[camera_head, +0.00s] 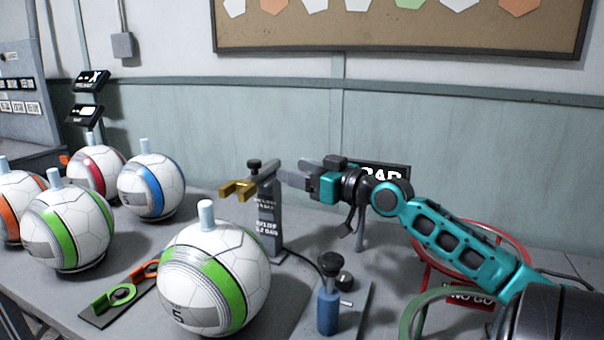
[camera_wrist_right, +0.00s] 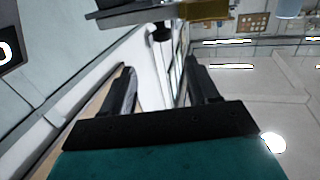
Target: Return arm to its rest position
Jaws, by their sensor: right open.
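My right gripper (camera_head: 297,174) reaches in from the right in the head view, at the end of a teal arm. It is beside the upper part of a grey post (camera_head: 268,222) that carries brass-coloured prongs (camera_head: 238,188). In the right wrist view the two dark fingers of the right gripper (camera_wrist_right: 164,82) stand apart with nothing between them. The post's top and brass part (camera_wrist_right: 208,10) show at the top edge of that view. Whether the fingers touch the post cannot be told. My left gripper is not in view.
A white and green ball (camera_head: 212,280) stands in front of the post, with several other balls at the left. A blue-handled tool (camera_head: 328,308) stands right of it. Red (camera_head: 428,262) and green rings are under my right arm. A green and orange gauge (camera_head: 118,297) lies at the front left.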

